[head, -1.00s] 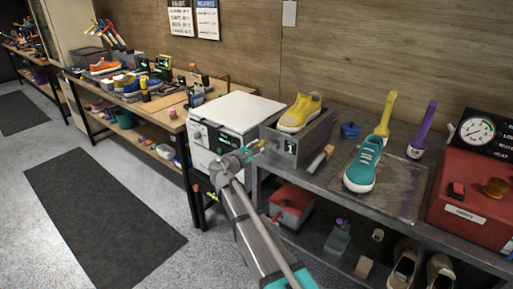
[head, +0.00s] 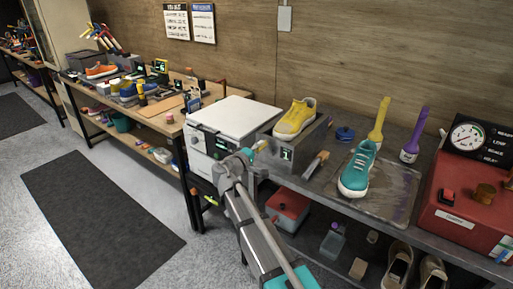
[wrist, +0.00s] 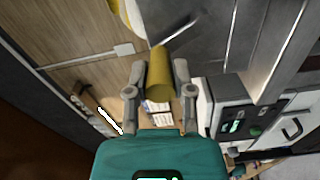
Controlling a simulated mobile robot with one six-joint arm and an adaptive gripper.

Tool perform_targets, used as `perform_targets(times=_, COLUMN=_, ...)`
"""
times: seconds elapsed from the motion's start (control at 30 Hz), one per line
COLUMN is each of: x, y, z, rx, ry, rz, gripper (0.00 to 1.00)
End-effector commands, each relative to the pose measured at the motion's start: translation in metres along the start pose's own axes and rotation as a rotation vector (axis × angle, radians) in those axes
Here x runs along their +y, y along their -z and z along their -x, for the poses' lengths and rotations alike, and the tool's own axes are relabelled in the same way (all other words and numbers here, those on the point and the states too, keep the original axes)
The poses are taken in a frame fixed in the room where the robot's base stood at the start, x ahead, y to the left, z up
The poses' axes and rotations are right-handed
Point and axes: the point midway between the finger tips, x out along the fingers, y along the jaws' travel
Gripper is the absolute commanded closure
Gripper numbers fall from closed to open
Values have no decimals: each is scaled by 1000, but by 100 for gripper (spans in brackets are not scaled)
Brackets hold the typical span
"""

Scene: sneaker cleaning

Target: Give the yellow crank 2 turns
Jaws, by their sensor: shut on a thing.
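The yellow crank's handle (wrist: 159,75) is a short yellow cylinder in the wrist view, with a thin metal rod beyond it. My gripper (wrist: 159,92) has its two grey fingers on either side of the handle, shut on it. In the head view my gripper (head: 250,154) is at the left side of a grey box (head: 305,150) with a small lit display (head: 287,155) that seems to read 1. Only a small yellowish bit of the crank (head: 262,145) shows there; my gripper hides most of it. A yellow sneaker (head: 296,118) sits on the box.
A white machine (head: 235,112) stands close to the left of the box. A brush (head: 316,165), a teal sneaker (head: 358,170) on a tray and a red unit (head: 460,205) are to the right. A red-lidded bin (head: 288,208) is on the shelf below.

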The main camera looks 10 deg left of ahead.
Motion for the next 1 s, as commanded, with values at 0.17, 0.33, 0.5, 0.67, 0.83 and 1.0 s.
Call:
perform_targets(times=0.17, x=4, y=-9, z=1, rx=-2, ry=2, rz=-162, gripper=100)
perform_targets(times=0.33, x=6, y=-15, z=1, rx=-2, ry=2, rz=-291, gripper=100)
perform_targets(times=0.5, x=7, y=-20, z=0, rx=-3, ry=3, rz=-381, gripper=100)
perform_targets(times=0.67, x=7, y=-22, z=0, rx=-4, ry=3, rz=-427, gripper=100)
perform_targets(times=0.83, x=7, y=-22, z=0, rx=-4, ry=3, rz=-442, gripper=100)
perform_targets(times=1.0, x=7, y=-22, z=0, rx=-4, ry=4, rz=-442, gripper=100)
